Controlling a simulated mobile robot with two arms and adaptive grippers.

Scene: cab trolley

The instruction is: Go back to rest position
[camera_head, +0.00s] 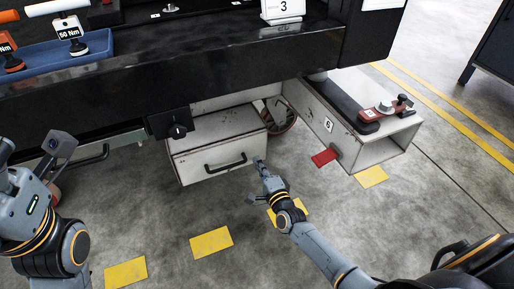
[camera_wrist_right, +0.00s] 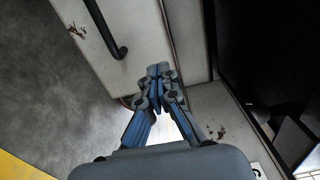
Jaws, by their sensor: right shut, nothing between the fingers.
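My right gripper (camera_head: 260,172) is low in front of the trolley, near the right end of the white drawer front (camera_head: 200,161). In the right wrist view my right gripper (camera_wrist_right: 160,74) has its fingers together with nothing between them. The black drawer handle (camera_wrist_right: 108,32) shows up and left of the fingertips there. I cannot tell whether the fingers touch the white panel. My left arm (camera_head: 50,235) is at the left edge of the head view; its fingers do not show.
A black worktop (camera_head: 190,60) spans above the drawer. Grey floor with yellow patches (camera_head: 211,242) is clear in front.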

